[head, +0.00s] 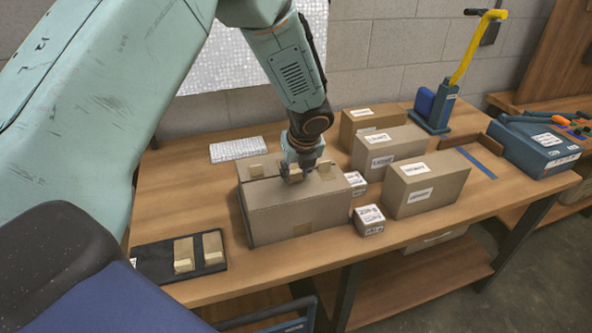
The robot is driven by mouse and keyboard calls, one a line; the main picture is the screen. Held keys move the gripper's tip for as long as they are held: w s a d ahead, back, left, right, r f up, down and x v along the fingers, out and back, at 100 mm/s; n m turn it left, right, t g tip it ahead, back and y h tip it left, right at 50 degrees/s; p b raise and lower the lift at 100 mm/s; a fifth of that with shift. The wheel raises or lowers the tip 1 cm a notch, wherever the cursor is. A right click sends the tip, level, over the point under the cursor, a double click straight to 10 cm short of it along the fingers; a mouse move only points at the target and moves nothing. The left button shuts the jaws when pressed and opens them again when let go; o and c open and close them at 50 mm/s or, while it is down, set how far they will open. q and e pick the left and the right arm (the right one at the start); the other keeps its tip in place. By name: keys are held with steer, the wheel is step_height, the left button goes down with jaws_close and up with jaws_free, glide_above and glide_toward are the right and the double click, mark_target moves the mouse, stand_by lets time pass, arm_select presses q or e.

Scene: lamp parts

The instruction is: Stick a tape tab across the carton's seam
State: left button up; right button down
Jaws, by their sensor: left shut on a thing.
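A closed brown carton (296,216) stands on the wooden workbench, its top partly hidden by my gripper. My left gripper (294,174) points down over the middle of the carton's top. It is shut on a small tan tape tab (295,179); I cannot tell whether the tab touches the cardboard. Two more tape tabs, a left one (183,252) and a right one (213,246), lie on a dark mat (154,262) at the bench's front left. My right gripper is out of view.
Several labelled boxes stand right of the carton, including a large one (440,189) and a small one (369,221) close by. A white keyboard-like pad (236,150) lies behind it. A blue stand with a yellow handle (462,55) is at the back right. Bare bench (170,190) lies left of the carton.

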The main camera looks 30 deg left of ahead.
arm_select(q)
steer(key=shift+d, duration=0.15)
steer(key=shift+f, duration=0.3)
stand_by(0.4)
steer(key=shift+s+f+b, duration=0.1)
steer(key=shift+f+b, duration=0.15)
steer(key=shift+b, duration=0.05)
steer(key=o, duration=0.9)
steer(key=shift+c, duration=0.2)
steer(key=shift+r, duration=0.1)
